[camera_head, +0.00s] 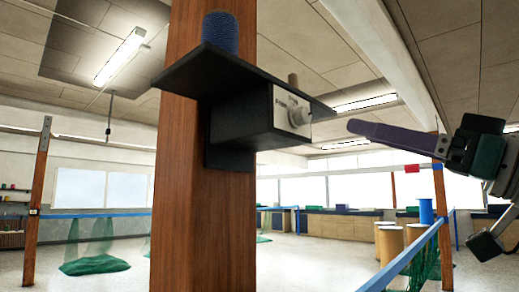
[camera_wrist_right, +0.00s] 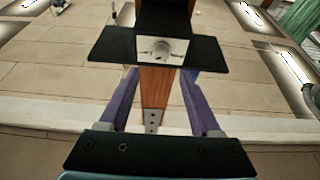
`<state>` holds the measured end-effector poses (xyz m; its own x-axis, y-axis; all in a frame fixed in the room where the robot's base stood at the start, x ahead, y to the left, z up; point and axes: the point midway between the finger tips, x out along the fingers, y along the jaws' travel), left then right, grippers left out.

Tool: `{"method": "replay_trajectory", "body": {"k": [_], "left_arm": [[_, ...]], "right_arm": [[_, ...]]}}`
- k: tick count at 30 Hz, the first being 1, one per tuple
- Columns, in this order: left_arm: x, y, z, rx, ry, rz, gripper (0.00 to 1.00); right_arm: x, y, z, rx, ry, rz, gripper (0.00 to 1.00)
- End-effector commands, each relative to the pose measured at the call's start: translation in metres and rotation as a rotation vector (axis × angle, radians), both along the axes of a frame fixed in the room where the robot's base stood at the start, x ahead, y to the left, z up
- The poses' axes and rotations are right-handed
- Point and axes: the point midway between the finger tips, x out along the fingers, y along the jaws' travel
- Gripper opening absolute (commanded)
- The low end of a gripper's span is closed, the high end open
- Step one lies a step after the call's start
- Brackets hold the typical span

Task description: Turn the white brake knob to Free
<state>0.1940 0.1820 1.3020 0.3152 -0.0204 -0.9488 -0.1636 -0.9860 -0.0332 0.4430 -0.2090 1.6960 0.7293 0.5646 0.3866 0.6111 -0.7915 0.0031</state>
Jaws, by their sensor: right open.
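The white brake knob (camera_head: 298,115) sits on a pale label plate on the front of a black box (camera_head: 235,128), fixed to a wooden post (camera_head: 205,220). The plate's lettering is too small to read surely, and I cannot tell the knob's setting. In the right wrist view the knob (camera_wrist_right: 161,47) is ahead, just beyond the fingertips and roughly centred between them. My right gripper (camera_head: 352,126) has purple fingers, comes in from the right, and is open and empty, apart from the knob. It also shows in the right wrist view (camera_wrist_right: 158,74). My left gripper is not in view.
A blue rail (camera_head: 408,256) runs at lower right by a green net (camera_head: 427,262). Another green net (camera_head: 95,265) lies at left.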

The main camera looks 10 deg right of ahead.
Motion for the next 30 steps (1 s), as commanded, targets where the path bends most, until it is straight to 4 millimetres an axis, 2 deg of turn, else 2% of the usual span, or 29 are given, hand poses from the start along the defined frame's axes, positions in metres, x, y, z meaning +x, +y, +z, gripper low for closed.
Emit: {"method": "replay_trajectory", "body": {"k": [5, 9, 16, 21, 29, 30], "left_arm": [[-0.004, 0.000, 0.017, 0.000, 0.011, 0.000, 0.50], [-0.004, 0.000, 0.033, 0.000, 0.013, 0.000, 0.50], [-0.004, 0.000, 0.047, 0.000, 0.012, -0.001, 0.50], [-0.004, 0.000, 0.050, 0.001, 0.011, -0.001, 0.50], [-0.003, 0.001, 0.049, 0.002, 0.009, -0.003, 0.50], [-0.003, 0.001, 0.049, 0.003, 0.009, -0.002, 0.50]], "right_arm": [[0.014, 0.011, 0.015, 0.003, 0.002, 0.006, 0.64], [0.034, 0.028, 0.026, 0.004, 0.002, 0.007, 0.64], [0.062, 0.049, 0.037, 0.003, 0.003, 0.006, 0.64], [0.070, 0.056, 0.038, 0.001, 0.003, 0.006, 0.64], [0.071, 0.057, 0.038, -0.001, 0.003, 0.005, 0.64], [0.071, 0.057, 0.038, -0.001, 0.003, 0.005, 0.60]]}}
